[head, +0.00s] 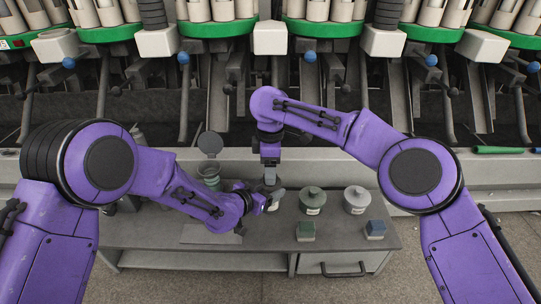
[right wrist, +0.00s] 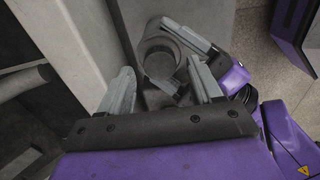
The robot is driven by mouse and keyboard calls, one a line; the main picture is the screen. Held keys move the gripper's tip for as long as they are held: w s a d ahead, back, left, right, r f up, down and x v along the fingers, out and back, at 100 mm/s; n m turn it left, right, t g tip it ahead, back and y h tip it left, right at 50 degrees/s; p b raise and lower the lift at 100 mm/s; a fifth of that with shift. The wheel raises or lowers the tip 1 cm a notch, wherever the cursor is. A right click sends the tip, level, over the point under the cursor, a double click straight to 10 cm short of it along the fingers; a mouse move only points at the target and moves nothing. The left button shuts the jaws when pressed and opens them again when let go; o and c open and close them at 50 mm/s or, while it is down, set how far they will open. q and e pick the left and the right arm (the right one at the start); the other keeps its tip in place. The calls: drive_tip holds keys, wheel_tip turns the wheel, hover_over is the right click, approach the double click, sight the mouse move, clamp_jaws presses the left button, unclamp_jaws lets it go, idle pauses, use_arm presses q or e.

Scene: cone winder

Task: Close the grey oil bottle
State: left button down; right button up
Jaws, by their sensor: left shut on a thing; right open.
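A grey round bottle (right wrist: 160,58) stands under my right gripper in the right wrist view; its round top shows, but I cannot tell whether a cap sits on it. In the head view only a small part of the bottle (head: 273,207) shows between my grippers. My left gripper (head: 268,203) is shut on it from the left side, its fingers around the body. My right gripper (right wrist: 165,82) is open, pointing down above the bottle, with a finger on either side and nothing between them. In the head view the right gripper (head: 270,180) partly hides the bottle.
A lidded green-grey jar (head: 312,201) and a pale grey jar (head: 356,200) stand right. The winder rises behind.

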drive_tip(key=shift+f, duration=0.95)
drive_tip(key=c, duration=1.1)
drive_tip(key=o, duration=1.2)
drive_tip(key=shift+o, duration=0.2)
wheel_tip(320, 180, up, 12)
